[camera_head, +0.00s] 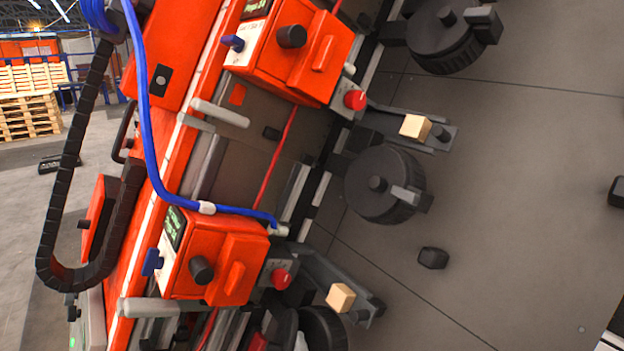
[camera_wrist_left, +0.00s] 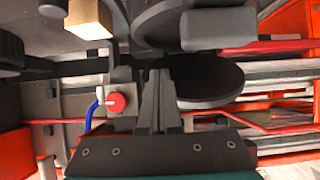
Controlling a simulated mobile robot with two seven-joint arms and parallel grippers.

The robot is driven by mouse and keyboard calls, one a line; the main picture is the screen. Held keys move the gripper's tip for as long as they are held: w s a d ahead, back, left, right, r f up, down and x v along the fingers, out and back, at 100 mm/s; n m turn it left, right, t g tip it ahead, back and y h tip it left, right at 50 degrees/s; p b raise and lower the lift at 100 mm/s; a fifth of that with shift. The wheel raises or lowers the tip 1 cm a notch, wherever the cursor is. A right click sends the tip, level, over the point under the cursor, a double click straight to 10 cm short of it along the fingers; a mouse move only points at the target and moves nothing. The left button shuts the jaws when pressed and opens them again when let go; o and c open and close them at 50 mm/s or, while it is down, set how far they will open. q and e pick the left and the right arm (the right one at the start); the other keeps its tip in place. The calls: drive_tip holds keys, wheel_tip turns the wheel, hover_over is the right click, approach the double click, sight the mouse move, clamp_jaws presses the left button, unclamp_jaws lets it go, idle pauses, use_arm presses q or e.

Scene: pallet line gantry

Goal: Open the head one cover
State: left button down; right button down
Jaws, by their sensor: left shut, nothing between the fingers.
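Two orange print-head units stand on the tilted machine, an upper one (camera_head: 283,60) and a lower one (camera_head: 213,262). Each has a small screen, a black knob, a blue lever and a raised orange bar on its face. I cannot read which is head one, nor tell a separate cover; both fronts look closed. My left gripper (camera_wrist_left: 155,100) is shut and empty in the wrist view. Its fingers point toward a black disc (camera_wrist_left: 212,80), apart from a red button (camera_wrist_left: 117,103) at their left. In the head view it is hard to make out among dark parts at the bottom.
Black reels (camera_head: 382,185) and arms with wooden blocks (camera_head: 415,127) stick out over the grey floor. A blue hose (camera_head: 150,150) and a black cable chain (camera_head: 62,200) hang along the machine. Pallets (camera_head: 30,100) stand far left. Floor at right is mostly clear.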

sight(284, 349)
use_arm(q)
drive_tip(key=shift+a+r+p, duration=0.2)
drive_tip(key=shift+a+p, duration=0.15)
drive_tip(key=shift+a, duration=0.25)
drive_tip(key=shift+a+r+p, duration=0.25)
drive_tip(key=shift+a+p, duration=0.25)
drive_tip(key=shift+a+r+p, duration=0.2)
drive_tip(key=shift+a+p, duration=0.25)
drive_tip(key=shift+a, duration=0.15)
drive_tip(key=shift+w, duration=0.1)
drive_tip(key=shift+w+a+r+p, duration=0.2)
drive_tip(key=shift+a+p, duration=0.25)
drive_tip(key=shift+a, duration=0.1)
drive_tip(key=shift+w+a+r+p, duration=0.15)
drive_tip(key=shift+a+r+p, duration=0.05)
drive_tip(key=shift+a+p, duration=0.25)
drive_tip(key=shift+a, duration=0.25)
